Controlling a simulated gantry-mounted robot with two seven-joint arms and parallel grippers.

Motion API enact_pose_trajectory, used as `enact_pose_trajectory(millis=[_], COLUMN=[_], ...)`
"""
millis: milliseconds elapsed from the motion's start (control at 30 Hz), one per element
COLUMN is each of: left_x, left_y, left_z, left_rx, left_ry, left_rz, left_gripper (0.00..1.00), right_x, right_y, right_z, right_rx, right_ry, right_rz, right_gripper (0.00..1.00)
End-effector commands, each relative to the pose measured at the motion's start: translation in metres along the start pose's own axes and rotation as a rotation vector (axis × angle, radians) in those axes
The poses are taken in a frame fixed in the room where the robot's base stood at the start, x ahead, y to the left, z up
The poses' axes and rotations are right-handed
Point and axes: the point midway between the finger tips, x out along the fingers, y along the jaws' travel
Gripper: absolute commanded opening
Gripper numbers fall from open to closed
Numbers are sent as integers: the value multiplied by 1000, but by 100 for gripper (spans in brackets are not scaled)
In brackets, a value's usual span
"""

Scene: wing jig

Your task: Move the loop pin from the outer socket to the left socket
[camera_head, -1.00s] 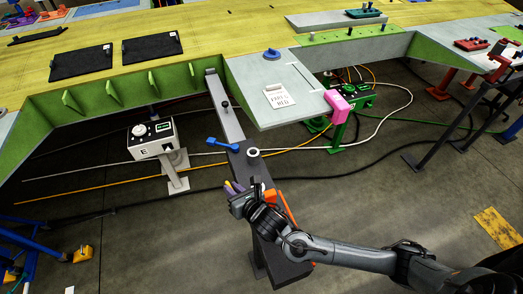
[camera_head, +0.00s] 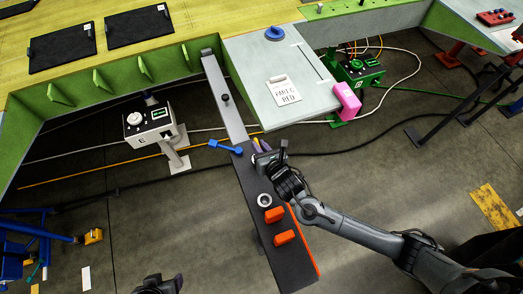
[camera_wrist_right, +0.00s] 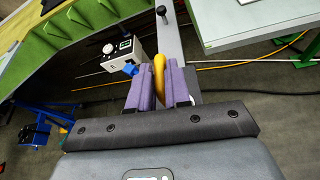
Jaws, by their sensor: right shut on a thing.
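My right gripper (camera_head: 262,147) is over the dark bar that runs out from the wing. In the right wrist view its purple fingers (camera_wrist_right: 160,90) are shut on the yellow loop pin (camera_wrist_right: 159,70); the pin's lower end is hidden. A pale ring-shaped socket (camera_head: 264,200) shows empty on the outer part of the bar, clear of the gripper. Another pale ring is hidden around the right gripper; a white edge (camera_wrist_right: 195,99) shows beside the fingers. Part of my left gripper (camera_head: 160,285) shows at the bottom edge; its jaws are unclear.
A blue handled piece (camera_head: 225,146) lies beside the gripper at the bar's left edge. Two orange blocks (camera_head: 273,214) sit farther out on the bar. A pink block (camera_head: 347,99) is at the grey panel's corner. A white control box (camera_head: 149,126) stands left.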

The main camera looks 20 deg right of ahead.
Motion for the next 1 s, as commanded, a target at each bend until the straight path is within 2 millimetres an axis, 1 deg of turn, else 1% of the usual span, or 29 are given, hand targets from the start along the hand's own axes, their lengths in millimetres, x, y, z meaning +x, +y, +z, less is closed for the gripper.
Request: enact_pose_trajectory(millis=[133,300,400,733,967,1000], left_x=[0,-2,-2,-2,-1,-2], left_y=[0,-1,-2,-4,-3,-3], left_z=[1,-1,-1,-1,-1,-2], left_rx=[1,3,7,13,11,10], left_ry=[-3,0,0,1,2,2], left_rz=[0,-2,-6,-11,-10,-9], left_gripper=[57,57,57,57,57,57], right_x=[4,11,14,15,17,17], right_y=[-2,-6,-7,-7,-9,-9], right_z=[-9,-27,-34,-35,-41,-41], right_rx=[1,2,2,1,0,0], right_ry=[0,0,-1,-2,-2,-1], right_rz=[0,-1,0,1,0,0], right_gripper=[0,0,0,0,0,24])
